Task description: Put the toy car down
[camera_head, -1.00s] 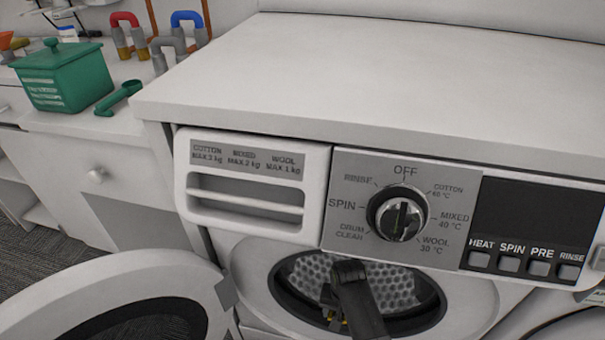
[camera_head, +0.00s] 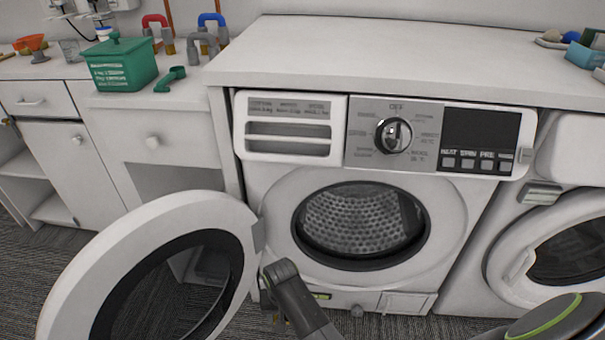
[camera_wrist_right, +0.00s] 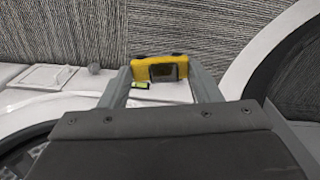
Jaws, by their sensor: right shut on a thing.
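A yellow toy car (camera_wrist_right: 145,72) with dark wheels sits between the two grey fingers of my right gripper (camera_wrist_right: 160,86) in the right wrist view. The gripper is shut on it, and carpet shows beyond. My left gripper is not in view.
The washer's round door (camera_head: 75,275) stands open at the left. A second machine's door (camera_head: 510,250) is at the right. A counter with a green box (camera_head: 122,72) and several coloured pipes is at the back left. Grey carpet (camera_head: 50,265) covers the floor.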

